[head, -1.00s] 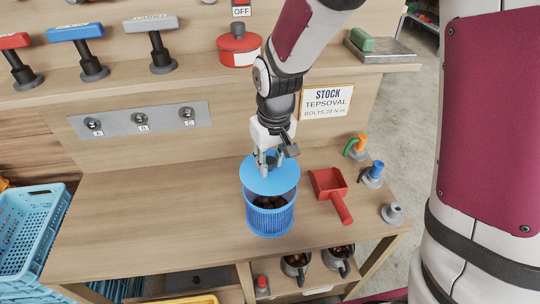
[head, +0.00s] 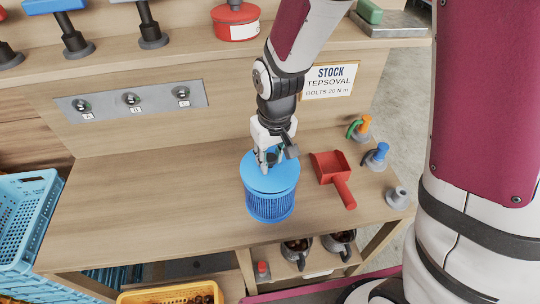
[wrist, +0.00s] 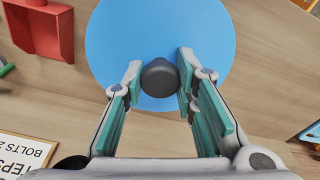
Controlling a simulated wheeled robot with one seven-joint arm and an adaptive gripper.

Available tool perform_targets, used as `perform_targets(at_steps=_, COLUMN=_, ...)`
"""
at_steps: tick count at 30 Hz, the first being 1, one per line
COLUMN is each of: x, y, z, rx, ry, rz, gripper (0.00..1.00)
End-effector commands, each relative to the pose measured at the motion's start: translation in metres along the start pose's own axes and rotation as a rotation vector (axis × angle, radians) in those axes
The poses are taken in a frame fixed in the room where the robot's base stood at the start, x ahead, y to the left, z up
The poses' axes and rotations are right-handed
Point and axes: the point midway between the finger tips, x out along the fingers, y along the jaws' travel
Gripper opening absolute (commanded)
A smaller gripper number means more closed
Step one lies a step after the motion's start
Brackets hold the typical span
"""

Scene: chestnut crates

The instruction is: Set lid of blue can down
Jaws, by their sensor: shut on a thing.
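The blue can (head: 270,207) stands upright on the wooden bench, with ribbed sides. Its round blue lid (head: 268,180) sits over the can's top and hides the inside; from here I cannot tell whether it rests fully on the rim. My gripper (head: 268,158) is above the lid, shut on its dark knob. In the wrist view the lid (wrist: 110,55) fills the upper middle, and the dark knob (wrist: 160,78) is between my fingers.
A red scoop (head: 333,176) lies just right of the can. Small orange, blue and grey fittings (head: 376,157) stand along the bench's right edge. A blue crate (head: 24,210) is at the left, and a yellow crate (head: 170,295) below. The bench left of the can is clear.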

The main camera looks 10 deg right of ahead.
Motion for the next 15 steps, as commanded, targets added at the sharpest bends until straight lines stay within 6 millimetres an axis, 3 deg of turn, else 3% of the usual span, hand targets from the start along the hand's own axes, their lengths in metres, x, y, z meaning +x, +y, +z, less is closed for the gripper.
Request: perform_targets(at_steps=15, x=0.0077, y=0.0000, z=0.0006, rx=0.000, ry=0.000, rz=0.000, gripper=0.00)
